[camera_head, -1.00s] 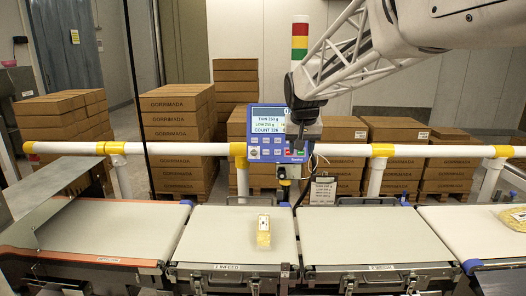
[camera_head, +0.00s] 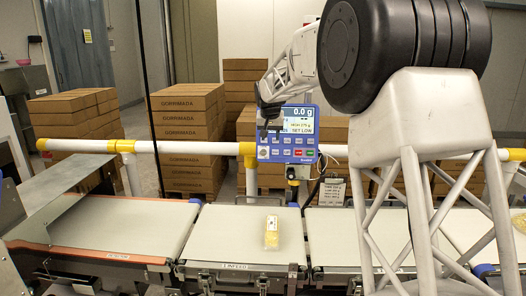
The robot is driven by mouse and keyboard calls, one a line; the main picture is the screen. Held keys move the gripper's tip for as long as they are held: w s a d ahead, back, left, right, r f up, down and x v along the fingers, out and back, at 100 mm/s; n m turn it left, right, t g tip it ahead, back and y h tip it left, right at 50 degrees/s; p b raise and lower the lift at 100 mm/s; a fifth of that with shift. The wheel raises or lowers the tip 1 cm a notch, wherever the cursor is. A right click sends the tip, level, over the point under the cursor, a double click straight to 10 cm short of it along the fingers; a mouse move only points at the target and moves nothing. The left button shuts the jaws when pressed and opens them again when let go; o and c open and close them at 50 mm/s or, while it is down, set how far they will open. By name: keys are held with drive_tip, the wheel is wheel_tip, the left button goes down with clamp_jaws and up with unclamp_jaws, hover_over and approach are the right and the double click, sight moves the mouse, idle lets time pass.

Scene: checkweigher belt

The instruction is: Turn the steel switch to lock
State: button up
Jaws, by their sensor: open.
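The blue control panel (camera_head: 287,134) stands behind the belts, with a lit display and several buttons. A small round pale fitting (camera_head: 264,153) sits at its lower left corner; it may be the steel switch, but it is too small to read its position or any lock mark. My gripper (camera_head: 270,124) is dark and open, at the panel's upper left in the picture. It covers part of the panel's left side. I cannot tell whether it touches the panel. Nothing shows between its fingers.
A yellow-filled pack (camera_head: 271,232) lies on the middle belt (camera_head: 225,222). A white and yellow rail (camera_head: 190,148) runs behind the belts, with stacked cartons (camera_head: 188,130) beyond. My arm covers much of the right side. A metal guard (camera_head: 60,195) stands over the left belt.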

approach(263, 152)
drive_tip(key=shift+w+f, duration=0.25)
drive_tip(key=shift+f, duration=0.15)
drive_tip(key=shift+x, duration=3.9)
drive_tip(key=shift+c, duration=0.4)
drive_tip(key=c, duration=0.6)
